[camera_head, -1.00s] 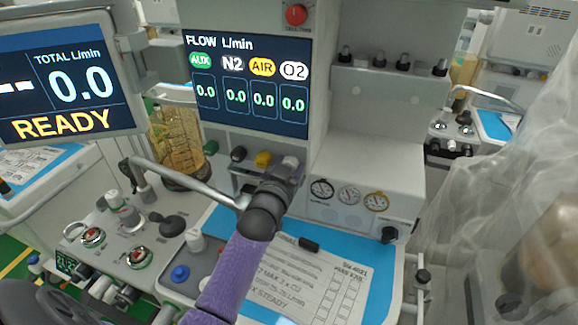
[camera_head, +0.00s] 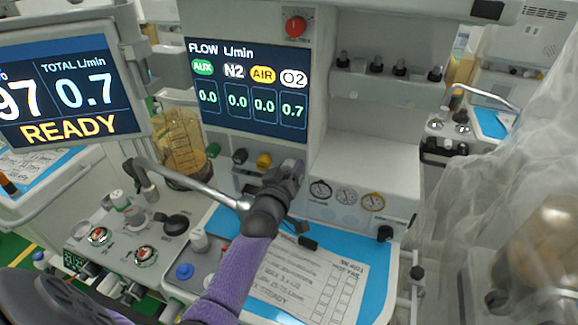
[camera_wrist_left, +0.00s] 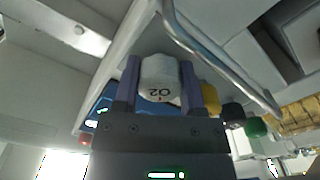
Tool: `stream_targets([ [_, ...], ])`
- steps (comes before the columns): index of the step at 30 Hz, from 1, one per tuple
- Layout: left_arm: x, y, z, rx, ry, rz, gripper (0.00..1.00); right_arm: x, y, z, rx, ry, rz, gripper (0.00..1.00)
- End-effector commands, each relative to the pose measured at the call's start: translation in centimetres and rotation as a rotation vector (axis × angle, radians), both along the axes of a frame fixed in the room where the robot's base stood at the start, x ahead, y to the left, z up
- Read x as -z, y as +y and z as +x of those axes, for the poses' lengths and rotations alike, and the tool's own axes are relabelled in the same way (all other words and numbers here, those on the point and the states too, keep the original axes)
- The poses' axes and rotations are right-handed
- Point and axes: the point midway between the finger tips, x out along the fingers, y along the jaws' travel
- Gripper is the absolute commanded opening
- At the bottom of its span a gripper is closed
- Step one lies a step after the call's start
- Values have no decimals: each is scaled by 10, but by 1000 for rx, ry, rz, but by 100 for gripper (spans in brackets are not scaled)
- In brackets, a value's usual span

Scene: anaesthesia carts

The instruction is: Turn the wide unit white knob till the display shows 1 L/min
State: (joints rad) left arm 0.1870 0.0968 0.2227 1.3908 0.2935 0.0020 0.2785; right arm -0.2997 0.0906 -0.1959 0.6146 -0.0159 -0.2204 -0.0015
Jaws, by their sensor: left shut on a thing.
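The flow display (camera_head: 250,122) shows AUX 0.0, N2 0.0, AIR 0.0 and O2 0.7. The tilted monitor (camera_head: 66,88) at the left reads TOTAL 0.7 L/min and READY. The white O2 knob (camera_wrist_left: 158,72) sits between the two fingers of my left gripper (camera_wrist_left: 160,88) in the left wrist view, its O2 label upside down. In the head view my left gripper (camera_head: 287,174) is at the right end of the knob row below the flow display and mostly hides the white knob. My left gripper is shut on it. My right gripper is not in view.
A yellow knob (camera_head: 264,160), a black knob (camera_head: 240,156) and a green knob (camera_head: 212,150) stand left of the gripper. A grey rail (camera_head: 190,183) runs in front of them. Gauges (camera_head: 346,195) are at the right. A paper sheet (camera_head: 310,280) lies on the blue worktop.

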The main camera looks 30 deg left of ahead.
Motion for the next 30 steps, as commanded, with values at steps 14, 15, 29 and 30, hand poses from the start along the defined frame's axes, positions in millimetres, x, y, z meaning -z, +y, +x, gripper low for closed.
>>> stream_targets([
  [14,0,0,0,0,-26,-110,0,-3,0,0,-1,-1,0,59],
  [15,0,0,0,0,-27,-112,0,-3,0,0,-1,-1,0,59],
  [29,0,0,0,0,-27,-111,67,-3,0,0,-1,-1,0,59],
  [30,0,0,0,0,-27,-111,67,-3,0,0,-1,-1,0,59],
])
